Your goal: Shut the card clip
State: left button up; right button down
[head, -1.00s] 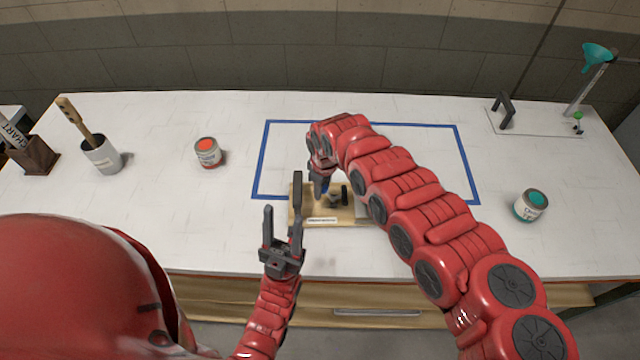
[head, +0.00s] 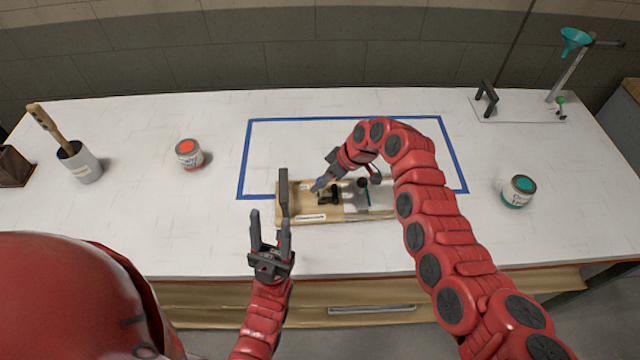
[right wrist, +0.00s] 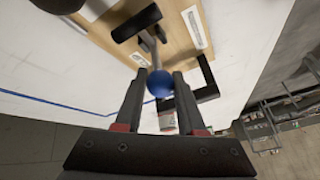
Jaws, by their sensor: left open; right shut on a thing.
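The card clip (head: 328,195) is a small black fixture with a lever on a wooden board (head: 312,218) near the bench's front edge. Its lever ends in a blue ball knob, clear in the right wrist view (right wrist: 160,83). My right gripper (head: 320,185) is shut on that knob, reaching in from the right and tilted to the left. The knob sits between its fingertips (right wrist: 161,84). My left gripper (head: 270,224) is open and empty, in front of the board's left end. I cannot tell how fully the clip is closed.
A black upright handle (head: 284,190) stands at the board's left end, close to my left gripper. A blue tape outline (head: 345,119) lies behind. An orange-topped can (head: 189,153) stands left, a teal-topped can (head: 518,190) right. The bench between is clear.

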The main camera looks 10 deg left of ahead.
jog(key=c, duration=0.5)
grip_release()
jog(key=shift+d+r, duration=0.1)
jog(key=shift+r, duration=0.1)
jog(key=b+v, duration=0.4)
jog(key=v, duration=1.2)
jog(key=shift+d+r+b, duration=0.25)
jog(key=shift+r+b, duration=0.1)
jog(key=shift+w, duration=0.1)
